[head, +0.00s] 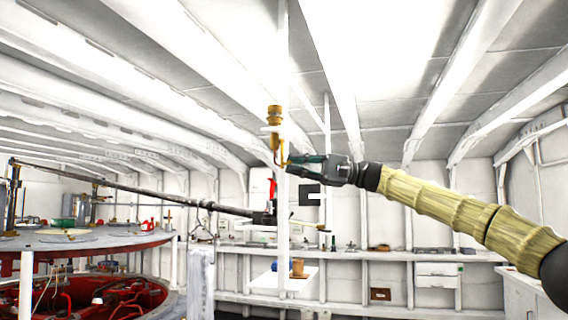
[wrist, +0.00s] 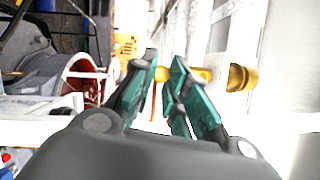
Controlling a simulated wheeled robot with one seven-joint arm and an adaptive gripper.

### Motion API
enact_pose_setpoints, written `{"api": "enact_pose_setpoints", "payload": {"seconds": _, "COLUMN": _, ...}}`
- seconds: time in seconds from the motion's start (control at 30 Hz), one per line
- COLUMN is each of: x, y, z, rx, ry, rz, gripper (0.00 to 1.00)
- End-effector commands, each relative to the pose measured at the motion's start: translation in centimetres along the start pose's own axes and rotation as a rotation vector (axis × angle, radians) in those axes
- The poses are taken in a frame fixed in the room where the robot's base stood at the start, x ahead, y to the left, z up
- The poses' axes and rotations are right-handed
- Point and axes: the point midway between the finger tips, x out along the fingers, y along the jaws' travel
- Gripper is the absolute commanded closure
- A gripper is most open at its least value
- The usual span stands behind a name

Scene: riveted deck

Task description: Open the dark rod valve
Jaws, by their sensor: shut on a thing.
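A long dark rod (head: 150,190) runs across the head view from the far left to a dark block (head: 264,218) beside the white post. A red handle (head: 272,187) stands above that block, and a thin brass lever (head: 308,226) sticks out to its right. My gripper (head: 290,161) is higher up, shut on a slim part of a brass fitting (head: 275,116) mounted by the post. In the wrist view my gripper (wrist: 166,78) has its teal fingers close around this part, with brass pieces (wrist: 241,78) beyond. The fingers hide the exact contact.
The white post (head: 284,255) stands close beside my gripper. A round red-rimmed platform (head: 85,243) is at the left. White shelves (head: 400,256) with small items line the back wall. A small white table (head: 284,279) holds a brown cup (head: 298,268).

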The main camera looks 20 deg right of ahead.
Motion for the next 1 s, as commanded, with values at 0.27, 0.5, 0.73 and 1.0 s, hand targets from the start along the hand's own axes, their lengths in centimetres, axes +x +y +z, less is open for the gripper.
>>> {"api": "enact_pose_setpoints", "payload": {"seconds": 0.27, "x": -1.4, "y": 0.0, "z": -0.2, "rx": -0.043, "ry": 0.012, "rz": 0.02, "gripper": 1.0}}
{"api": "enact_pose_setpoints", "payload": {"seconds": 0.5, "x": -1.5, "y": 0.0, "z": -0.2, "rx": -0.045, "ry": 0.014, "rz": 0.02, "gripper": 1.0}}
{"api": "enact_pose_setpoints", "payload": {"seconds": 0.73, "x": -1.5, "y": 0.0, "z": -0.2, "rx": -0.044, "ry": 0.014, "rz": 0.019, "gripper": 0.67}}
{"api": "enact_pose_setpoints", "payload": {"seconds": 1.0, "x": -1.5, "y": -0.2, "z": -0.2, "rx": -0.045, "ry": 0.014, "rz": 0.018, "gripper": 0.61}}
